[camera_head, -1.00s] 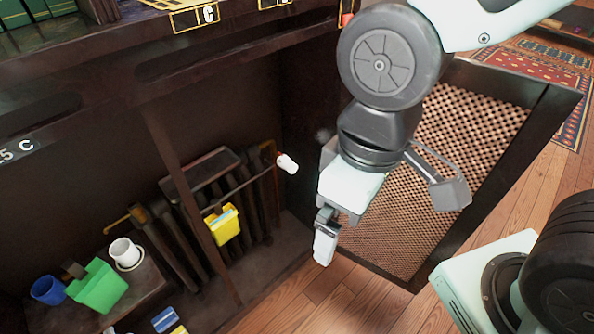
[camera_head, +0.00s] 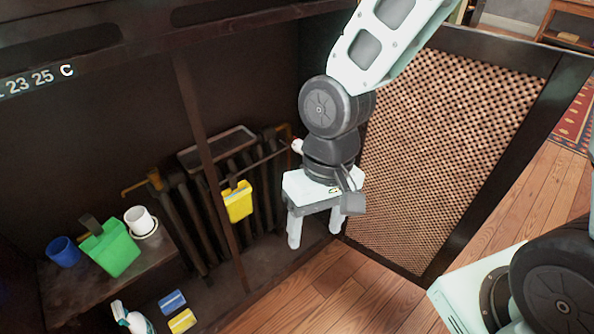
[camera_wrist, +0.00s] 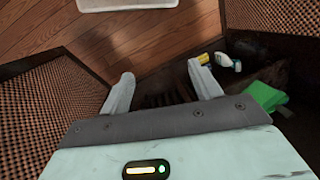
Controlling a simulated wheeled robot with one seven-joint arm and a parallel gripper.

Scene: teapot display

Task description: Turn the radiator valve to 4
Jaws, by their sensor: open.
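The dark radiator (camera_head: 200,213) stands in the recess under the counter. The white radiator valve (camera_head: 297,146) shows at the radiator's upper right end, just left of my wrist and partly hidden by it. Its number marks are too small to read. My gripper (camera_head: 315,231) is open and empty, with both fingers pointing down. It appears in front of the radiator's right end, with its fingertips lower in the picture than the valve. In the wrist view my gripper (camera_wrist: 160,72) has nothing between its fingers, and I cannot make out the valve there.
A green container (camera_head: 110,248), blue cup (camera_head: 62,253) and white cup (camera_head: 140,219) stand on a low shelf. A woven panel (camera_head: 430,150) borders the right. The floor (camera_head: 300,300) in front is clear.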

